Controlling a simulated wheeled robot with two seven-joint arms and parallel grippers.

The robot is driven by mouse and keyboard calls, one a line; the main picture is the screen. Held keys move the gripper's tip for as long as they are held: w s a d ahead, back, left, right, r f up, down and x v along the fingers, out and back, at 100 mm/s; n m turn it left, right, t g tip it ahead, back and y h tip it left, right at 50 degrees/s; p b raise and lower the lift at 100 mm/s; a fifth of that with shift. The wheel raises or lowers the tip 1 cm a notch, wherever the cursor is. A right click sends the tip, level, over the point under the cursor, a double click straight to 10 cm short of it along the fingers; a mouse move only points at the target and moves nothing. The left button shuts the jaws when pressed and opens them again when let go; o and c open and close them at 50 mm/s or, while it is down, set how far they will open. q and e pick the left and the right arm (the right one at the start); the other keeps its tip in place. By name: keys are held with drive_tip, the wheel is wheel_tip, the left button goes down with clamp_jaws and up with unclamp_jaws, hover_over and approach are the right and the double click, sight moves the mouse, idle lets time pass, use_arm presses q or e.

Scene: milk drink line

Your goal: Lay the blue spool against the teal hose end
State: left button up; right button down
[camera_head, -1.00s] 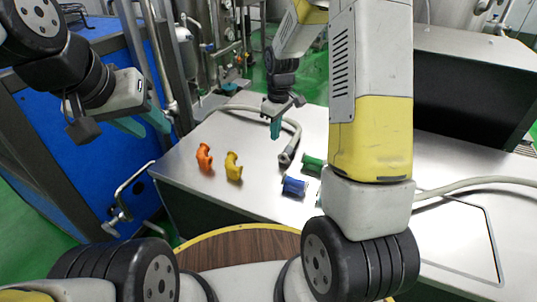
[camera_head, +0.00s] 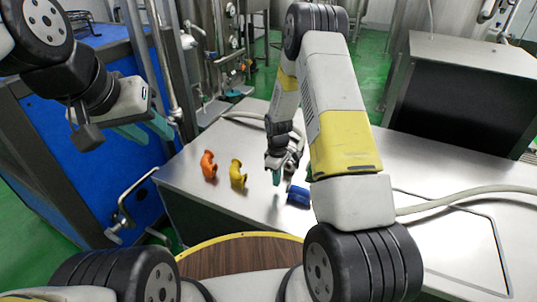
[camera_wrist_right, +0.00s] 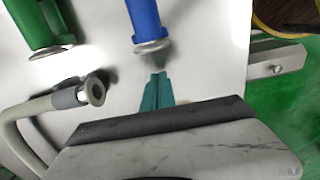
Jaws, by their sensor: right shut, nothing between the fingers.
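The blue spool (camera_head: 298,196) lies on the steel table in the head view, partly behind my right arm. The wrist view shows its blue body and metal end flange (camera_wrist_right: 145,20). My right gripper (camera_head: 277,178) is low over the table, left of the spool; in the wrist view its teal fingers (camera_wrist_right: 157,80) are shut and empty, pointing at the spool's near flange and apart from it in the picture. A grey hose end (camera_wrist_right: 92,91) lies left of the fingers; I see no teal on it. My left gripper (camera_head: 145,128) is open and empty, left of the table.
A green spool (camera_wrist_right: 36,22) lies left of the blue one in the wrist view; my arm hides it in the head view. An orange fitting (camera_head: 208,166) and a yellow fitting (camera_head: 237,174) stand on the table's left. Another grey hose (camera_head: 460,197) crosses the right side.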

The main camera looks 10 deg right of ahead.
sight(294, 185)
drive_tip(key=shift+s+d+r, duration=0.1)
drive_tip(key=shift+s+d, duration=0.3)
drive_tip(key=shift+d, duration=0.3)
drive_tip(key=shift+s+d+r, duration=0.1)
drive_tip(key=shift+s+d, duration=0.3)
drive_tip(key=shift+d, duration=0.25)
drive_tip(key=s+d, duration=0.2)
drive_tip(key=d, duration=0.1)
drive_tip(key=shift+s+d, duration=0.1)
drive_tip(key=shift+s, duration=0.05)
